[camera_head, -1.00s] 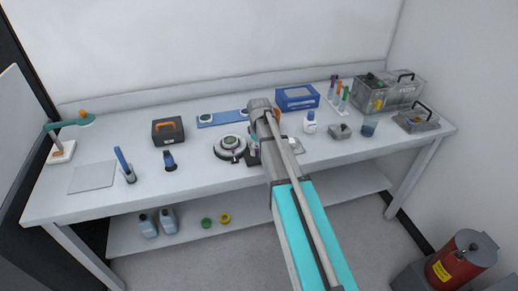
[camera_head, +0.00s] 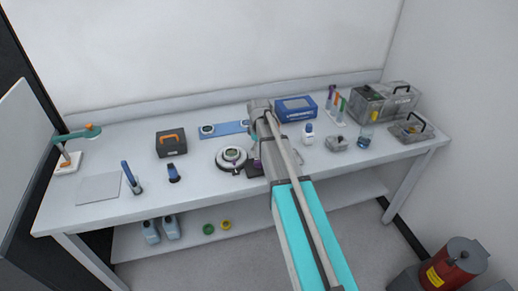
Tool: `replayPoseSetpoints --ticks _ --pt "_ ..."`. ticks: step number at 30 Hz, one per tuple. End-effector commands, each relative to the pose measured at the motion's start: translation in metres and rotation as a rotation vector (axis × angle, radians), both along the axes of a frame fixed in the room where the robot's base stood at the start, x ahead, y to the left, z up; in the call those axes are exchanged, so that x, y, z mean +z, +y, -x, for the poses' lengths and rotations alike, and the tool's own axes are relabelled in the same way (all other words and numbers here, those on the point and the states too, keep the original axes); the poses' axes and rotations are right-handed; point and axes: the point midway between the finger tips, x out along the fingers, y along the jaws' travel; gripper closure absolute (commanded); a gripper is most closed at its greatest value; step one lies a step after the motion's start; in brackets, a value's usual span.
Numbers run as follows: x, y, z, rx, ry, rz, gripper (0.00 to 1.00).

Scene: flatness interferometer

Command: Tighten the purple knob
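A small purple patch (camera_head: 257,163), which may be the purple knob, shows at the left edge of my arm, just right of a round white instrument (camera_head: 232,158) with a dark centre. It sits by a dark block (camera_head: 254,171) on the bench. My arm covers most of this spot, so the knob's shape and seating cannot be made out. My arm reaches up the middle of the picture over the bench. My gripper is hidden and its fingers cannot be seen.
The grey bench (camera_head: 215,196) holds a black box with an orange handle (camera_head: 171,143), a blue strip (camera_head: 232,128), a blue box (camera_head: 295,109), a white bottle (camera_head: 308,134) and clear bins (camera_head: 385,102). A red canister (camera_head: 455,263) stands lower right.

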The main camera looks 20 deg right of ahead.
Motion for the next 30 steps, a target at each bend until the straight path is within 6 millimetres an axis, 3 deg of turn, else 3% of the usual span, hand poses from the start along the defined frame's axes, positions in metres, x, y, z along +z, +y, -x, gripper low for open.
replayPoseSetpoints --ticks 15,30 --pt "0.047 0.0 0.0 0.0 0.0 0.0 0.0" --pt "0.07 0.0 0.001 -0.002 0.0 0.0 0.0"
